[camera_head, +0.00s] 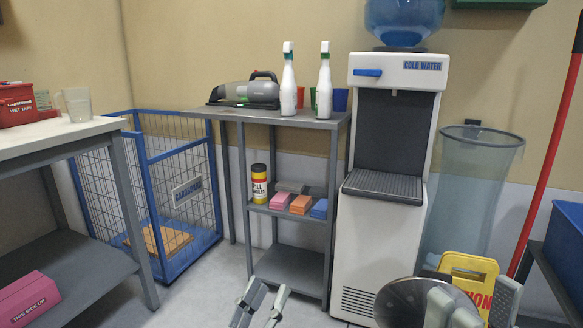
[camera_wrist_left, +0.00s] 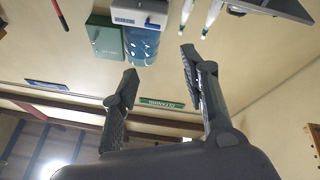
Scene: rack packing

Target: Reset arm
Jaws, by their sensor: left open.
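My left gripper (camera_head: 265,298) is low in the head view, in front of the grey shelf unit. Its two fingers stand apart with nothing between them. The left wrist view also shows this gripper (camera_wrist_left: 159,74) open and empty, with the wall and ceiling beyond it. My right gripper (camera_head: 474,299) shows in part at the bottom right of the head view. Its grey parts overlap a round metallic disc and the yellow caution sign. Whether it grips anything is unclear.
The grey shelf unit (camera_head: 289,223) carries white bottles (camera_head: 288,88), a handheld vacuum (camera_head: 247,92) and sponges. The white water cooler (camera_head: 385,240) stands beside it. A yellow sign (camera_head: 470,268) and clear bin (camera_head: 468,185) are at right. A blue wire cage (camera_head: 180,170) and table are at left.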

